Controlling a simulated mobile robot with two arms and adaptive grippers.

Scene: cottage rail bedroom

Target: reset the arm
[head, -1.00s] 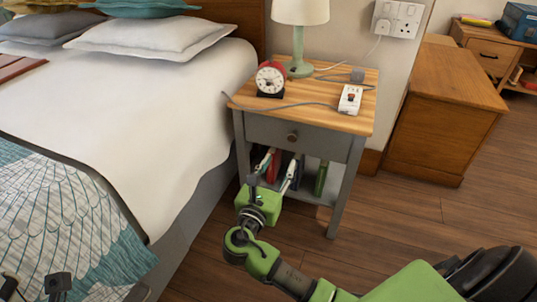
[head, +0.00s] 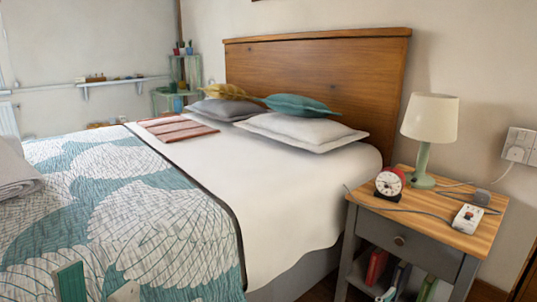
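No separate task object is named; the arms are what the task concerns. My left gripper (head: 97,288) shows only in part at the bottom left of the head view. A green piece and a pale piece stand apart with bedspread visible between them, in front of the bed. Nothing shows held between them. The rest of it is cut off by the lower edge. My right arm does not show clearly. Pale slender shapes lie among the books under the nightstand, and I cannot tell whether they are its fingertips.
The bed (head: 285,205) fills the middle. A nightstand (head: 398,241) at the right bears a lamp (head: 430,117), a red clock (head: 389,183), a white socket block (head: 467,218) and a cable. Books stand on its lower shelf. Open air lies above the bed.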

